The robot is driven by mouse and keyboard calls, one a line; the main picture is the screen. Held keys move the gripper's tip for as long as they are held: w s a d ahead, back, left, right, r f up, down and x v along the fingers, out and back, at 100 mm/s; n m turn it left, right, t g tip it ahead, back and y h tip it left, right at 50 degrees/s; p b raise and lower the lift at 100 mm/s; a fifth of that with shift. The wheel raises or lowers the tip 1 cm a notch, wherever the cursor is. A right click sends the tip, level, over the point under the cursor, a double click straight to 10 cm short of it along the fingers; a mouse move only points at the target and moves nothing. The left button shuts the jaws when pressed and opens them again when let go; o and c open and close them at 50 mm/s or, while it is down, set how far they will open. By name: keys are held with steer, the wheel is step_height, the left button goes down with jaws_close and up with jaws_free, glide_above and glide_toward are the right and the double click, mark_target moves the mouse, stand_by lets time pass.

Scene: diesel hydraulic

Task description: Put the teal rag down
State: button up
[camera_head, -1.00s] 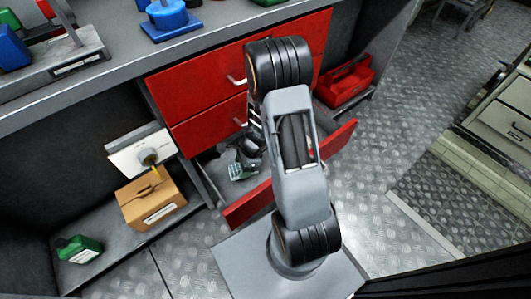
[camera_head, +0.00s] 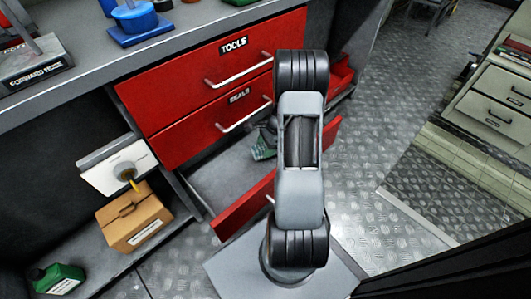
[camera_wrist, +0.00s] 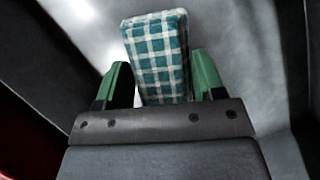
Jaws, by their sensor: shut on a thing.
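The teal rag, a teal and white checked pad, stands out between the two green fingers in the wrist view (camera_wrist: 157,58). My gripper (camera_wrist: 162,64) is shut on it. In the head view the rag (camera_head: 263,148) shows small and partly hidden behind my arm, over the inside of the open bottom drawer (camera_head: 243,210). Most of my gripper is hidden there by my arm. Bare grey metal lies behind the rag in the wrist view; I cannot tell whether the rag touches it.
Two shut red drawers, the tools drawer (camera_head: 200,75) and the seals drawer (camera_head: 215,122), sit above the open one. A cardboard box (camera_head: 135,222) and a green jug (camera_head: 58,279) stand on the low shelf at left. The open drawer's left part looks clear.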

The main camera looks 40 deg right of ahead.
steer(key=shift+f+b, duration=1.15)
steer(key=shift+f, duration=0.7)
steer(key=shift+r, duration=0.1)
steer(key=o, duration=0.9)
steer(key=p+v, duration=0.3)
steer(key=v, duration=0.2)
steer(key=shift+r, duration=0.3)
steer(key=s+d, duration=0.1)
steer(key=d, duration=0.3)
steer(key=s+d+p, duration=0.1)
steer(key=d, duration=0.2)
steer(key=s+d+p, duration=0.1)
steer(key=d, duration=0.3)
steer(key=shift+s+d+f, duration=0.15)
steer(key=shift+d+f, duration=0.1)
steer(key=shift+d, duration=0.1)
